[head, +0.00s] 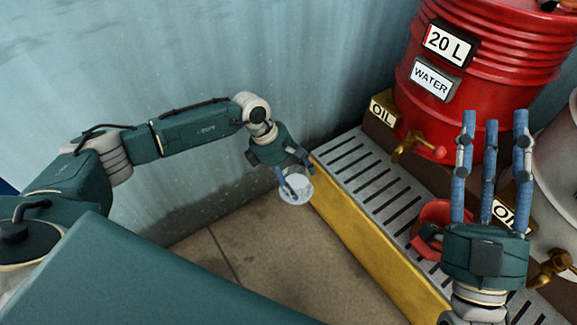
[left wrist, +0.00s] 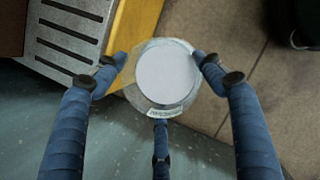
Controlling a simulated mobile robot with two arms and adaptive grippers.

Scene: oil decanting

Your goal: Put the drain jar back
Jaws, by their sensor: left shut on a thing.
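The drain jar (head: 298,191) is clear with a pale round inside. My left gripper (head: 291,179) is shut on it, and the jar is held beside the far left corner of the yellow grated stand. In the left wrist view the jar (left wrist: 167,76) sits between the blue fingers (left wrist: 160,80), with a small label on its near side. The jar is off the grate; its height above the floor is hard to tell. My right gripper (head: 490,135) is open and empty, its fingers pointing up in front of the stand and drums.
The stand's grate (head: 368,176) has clear room at its left end. A red drum (head: 490,70) marked "20 L" and "WATER" has a brass tap (head: 408,146) over the grate. A red container (head: 434,222) is partly hidden by my right gripper. A pale drum (head: 560,175) stands at the right.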

